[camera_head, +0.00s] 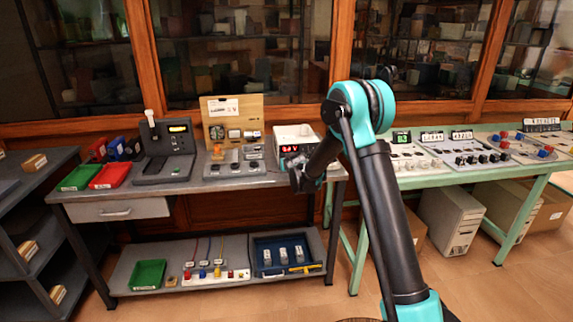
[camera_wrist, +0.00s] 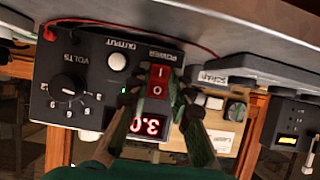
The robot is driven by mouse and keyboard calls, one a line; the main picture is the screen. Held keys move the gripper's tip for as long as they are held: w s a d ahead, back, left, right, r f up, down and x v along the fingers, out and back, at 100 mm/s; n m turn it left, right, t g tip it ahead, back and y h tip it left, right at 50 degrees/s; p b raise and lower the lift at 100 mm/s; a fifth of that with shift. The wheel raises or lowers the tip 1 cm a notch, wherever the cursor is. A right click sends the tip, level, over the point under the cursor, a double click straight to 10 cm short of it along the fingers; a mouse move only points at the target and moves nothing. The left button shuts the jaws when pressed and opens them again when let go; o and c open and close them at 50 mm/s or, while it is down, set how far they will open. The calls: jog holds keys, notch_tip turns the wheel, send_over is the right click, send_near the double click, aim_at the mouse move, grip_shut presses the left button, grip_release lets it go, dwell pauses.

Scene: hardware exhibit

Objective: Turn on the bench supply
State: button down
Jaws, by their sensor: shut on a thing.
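The bench supply (camera_head: 297,131) is a pale box with a lit red display, standing at the right end of the grey bench. In the wrist view its dark front panel (camera_wrist: 50,100) shows upside down, with a VOLTS knob (camera_wrist: 68,88), a white button by the OUTPUT label (camera_wrist: 117,62) and a lit red display (camera_wrist: 148,126). A small green light is lit near the switch. The red POWER rocker switch (camera_wrist: 159,82), marked I and O, sits between the fingers of my gripper (camera_wrist: 160,88), which is shut on it. Which rocker side is pressed I cannot tell.
A dark device with a lever (camera_head: 166,150) and a wooden panel (camera_head: 232,118) stand left of the supply. A green table (camera_head: 440,181) with several instruments is at right. A red cable (camera_wrist: 110,22) runs along the supply's edge in the wrist view.

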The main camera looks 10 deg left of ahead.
dwell(0.3)
jog(key=c, duration=1.4)
grip_release()
jog(key=shift+o, duration=0.2)
jog(key=v, duration=1.2)
